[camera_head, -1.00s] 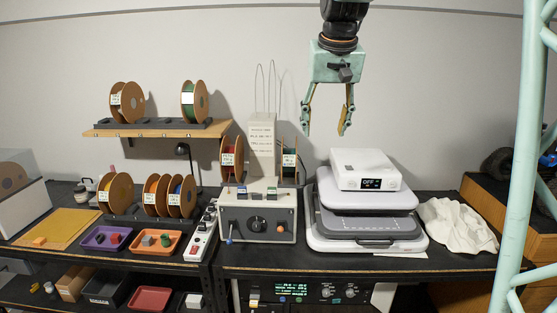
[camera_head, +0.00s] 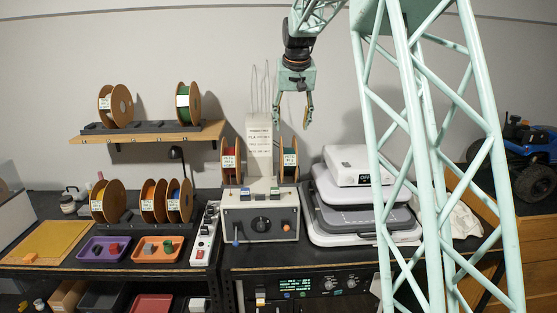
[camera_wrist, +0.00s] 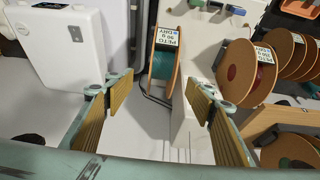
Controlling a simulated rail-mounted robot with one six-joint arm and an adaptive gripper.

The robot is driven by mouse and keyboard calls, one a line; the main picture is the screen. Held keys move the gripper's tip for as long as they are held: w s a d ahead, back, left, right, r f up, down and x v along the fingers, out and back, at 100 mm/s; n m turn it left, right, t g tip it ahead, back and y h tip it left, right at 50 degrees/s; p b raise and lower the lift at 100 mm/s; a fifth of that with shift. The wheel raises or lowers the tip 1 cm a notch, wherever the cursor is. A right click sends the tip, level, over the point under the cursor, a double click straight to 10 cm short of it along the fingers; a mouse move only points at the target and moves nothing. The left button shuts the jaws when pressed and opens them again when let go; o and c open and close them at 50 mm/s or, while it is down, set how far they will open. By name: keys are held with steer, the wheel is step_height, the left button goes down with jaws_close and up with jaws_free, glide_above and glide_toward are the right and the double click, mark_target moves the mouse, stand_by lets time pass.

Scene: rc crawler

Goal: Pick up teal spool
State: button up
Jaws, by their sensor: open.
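The teal spool stands upright on the right side of the grey dryer box's white tower, in the head view (camera_head: 289,159). It has tan side discs, teal filament and a white label. In the wrist view the teal spool (camera_wrist: 164,62) lies between and beyond my two fingers, with its label facing the camera. My gripper (camera_head: 293,122) is open and empty, pointing down above the spool and apart from it. Its padded fingers also show in the wrist view (camera_wrist: 163,88), one on each side of the spool's line.
The white tower (camera_head: 259,150) and thin wires rise close to the spool's left. A red spool (camera_head: 231,160) stands on the tower's other side. A white scale (camera_head: 351,165) on stacked grey trays is close on the right. A shelf (camera_head: 150,132) holds more spools.

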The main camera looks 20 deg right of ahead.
steer(key=shift+w+f, duration=0.3)
steer(key=shift+w, duration=0.5)
steer(key=shift+f, duration=0.1)
glide_above(288, 148)
steer(key=s, duration=0.3)
steer(key=f, duration=0.6)
steer(key=shift+w+a+f, duration=0.25)
steer(key=shift+a+f, duration=0.05)
steer(key=shift+a, duration=0.1)
steer(key=shift+w+f, duration=0.25)
steer(key=shift+f, duration=0.3)
steer(key=shift+f, duration=0.1)
steer(key=shift+x, duration=2.55)
steer(key=shift+w, duration=0.15)
steer(key=shift+c, duration=0.5)
